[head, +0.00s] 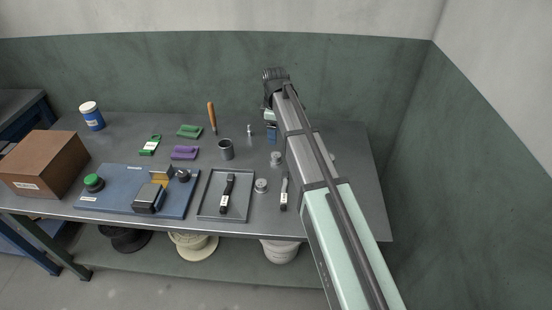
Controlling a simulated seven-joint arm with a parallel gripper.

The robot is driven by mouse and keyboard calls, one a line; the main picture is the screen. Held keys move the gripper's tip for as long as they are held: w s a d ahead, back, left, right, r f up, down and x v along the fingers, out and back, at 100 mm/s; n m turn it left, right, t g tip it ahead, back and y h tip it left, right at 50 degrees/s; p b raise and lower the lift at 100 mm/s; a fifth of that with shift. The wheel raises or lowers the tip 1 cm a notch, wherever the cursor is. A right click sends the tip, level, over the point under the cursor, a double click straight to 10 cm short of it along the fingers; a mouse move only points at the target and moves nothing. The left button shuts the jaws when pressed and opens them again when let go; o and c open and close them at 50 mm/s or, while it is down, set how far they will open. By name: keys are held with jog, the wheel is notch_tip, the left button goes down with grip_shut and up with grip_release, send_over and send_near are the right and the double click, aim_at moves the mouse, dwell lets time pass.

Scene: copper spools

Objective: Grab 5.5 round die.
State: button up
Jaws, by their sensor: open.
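Small silver round pieces that look like dies stand on the grey table: one (261,185) just right of the shallow tray, and another (276,158) farther back, close to the left of my arm. A third pale piece (333,157) shows partly at the right edge of my arm. Their size markings are too small to read, so I cannot tell which is the 5.5 die. My gripper (270,113) is at the far end of my outstretched arm, toward the back of the table. It is open, small and partly hidden by the arm, apart from the round pieces.
A tray (203,213) holds a black-handled tool (227,192). A labelled tool (284,194) lies to its right.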

send_over(276, 155)
jog(key=f, duration=0.4)
jog(key=shift+w+a+f, duration=0.25)
jog(key=shift+f, duration=0.15)
jog(key=shift+s+d+f, duration=0.1)
jog(key=shift+d+f, duration=0.05)
jog(key=shift+f, duration=1.2)
jog(key=shift+s+d+f, duration=0.1)
jog(key=shift+f, duration=1.25)
grip_shut()
